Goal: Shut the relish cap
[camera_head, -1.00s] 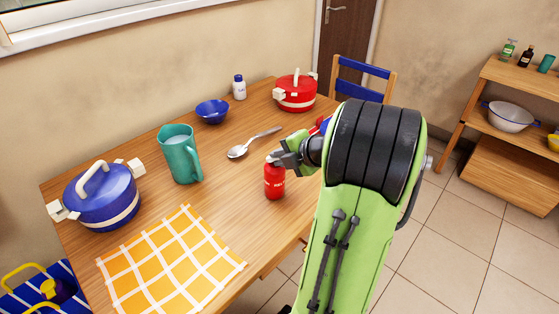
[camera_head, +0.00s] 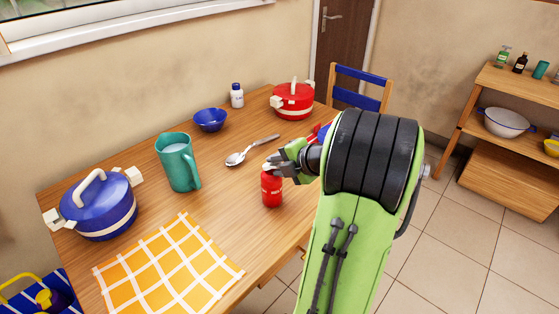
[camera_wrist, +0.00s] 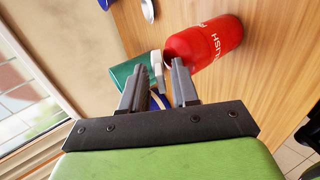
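The red relish bottle (camera_head: 271,190) stands upright near the table's right edge. It also shows in the wrist view (camera_wrist: 205,42), with part of its white lettering visible. A small white part (camera_wrist: 158,62), apparently its cap, shows at the bottle's top end, near my fingertips. It looks tilted off the top, but its exact angle is hard to tell. My gripper (camera_wrist: 158,67) is open, its two fingers apart, with the white part showing between their tips. In the head view my gripper (camera_head: 273,168) is right at the bottle's top and partly hides it. Contact cannot be told.
On the wooden table (camera_head: 225,205) are a teal jug (camera_head: 177,162), a spoon (camera_head: 250,150), a blue bowl (camera_head: 210,120), a white bottle (camera_head: 237,98), a red pot (camera_head: 293,102), a blue pot (camera_head: 98,208) and a yellow checked cloth (camera_head: 168,270). Bare table lies left of the bottle.

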